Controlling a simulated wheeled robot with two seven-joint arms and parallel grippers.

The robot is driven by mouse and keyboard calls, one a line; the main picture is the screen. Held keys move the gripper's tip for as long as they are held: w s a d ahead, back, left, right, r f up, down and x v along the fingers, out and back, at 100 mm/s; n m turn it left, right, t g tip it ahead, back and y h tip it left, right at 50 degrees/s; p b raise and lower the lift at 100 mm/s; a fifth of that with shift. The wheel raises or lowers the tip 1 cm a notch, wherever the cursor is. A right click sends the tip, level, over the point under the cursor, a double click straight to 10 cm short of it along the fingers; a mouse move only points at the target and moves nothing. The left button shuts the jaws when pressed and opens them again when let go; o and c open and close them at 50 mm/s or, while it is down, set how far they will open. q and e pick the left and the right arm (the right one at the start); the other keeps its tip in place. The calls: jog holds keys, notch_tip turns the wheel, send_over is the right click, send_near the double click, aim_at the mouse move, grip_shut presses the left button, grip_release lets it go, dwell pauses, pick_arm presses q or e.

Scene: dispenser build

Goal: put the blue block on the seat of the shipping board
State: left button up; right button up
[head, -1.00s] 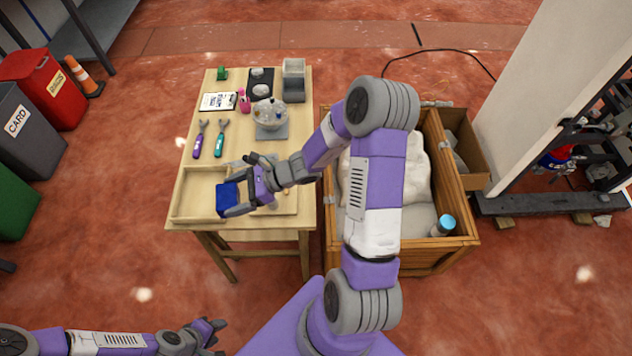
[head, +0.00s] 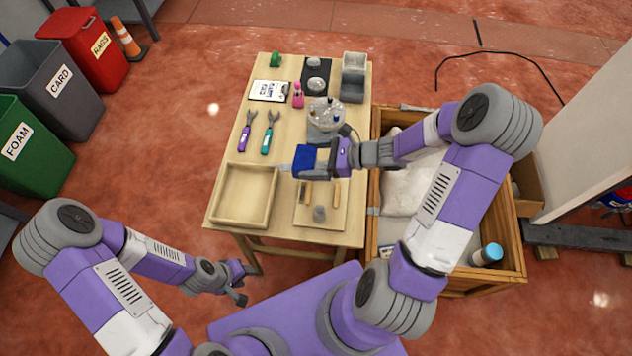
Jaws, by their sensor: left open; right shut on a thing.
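The blue block (head: 306,157) is in the jaws of my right gripper (head: 312,161), which is shut on it above the middle of the wooden table. A light wooden board (head: 335,190) lies just in front of the held block, with brown pieces and a grey lump on it. A black board (head: 327,65) with round grey pieces lies at the back of the table. No readable label shows which one is the shipping board, and I cannot make out a seat. My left gripper (head: 238,282) is open and empty, off the table's front edge.
An empty wooden tray (head: 246,166) is at the table's front left. A clear round container (head: 325,112) stands behind the held block. A wooden crate (head: 510,232) stands right of the table.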

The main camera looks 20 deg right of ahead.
jog(key=s+d+f+b, duration=0.2)
jog(key=s+d, duration=0.1)
jog(key=s, duration=0.2)
jog(key=b, duration=0.2)
send_over(330, 196)
jog(key=shift+g, duration=0.4)
notch_tip(330, 196, down, 5)
jog(key=shift+w+r, duration=0.1)
jog(key=shift+n, duration=0.3)
jog(key=shift+f+b, duration=0.75)
jog(key=shift+f, duration=1.35)
jog(key=o, duration=1.1)
jog(key=shift+f, duration=0.2)
jog(key=shift+o, duration=0.8)
jog(key=shift+r, duration=0.25)
jog(key=p+v, duration=0.3)
jog(key=v, duration=0.9)
jog(key=shift+f, duration=0.2)
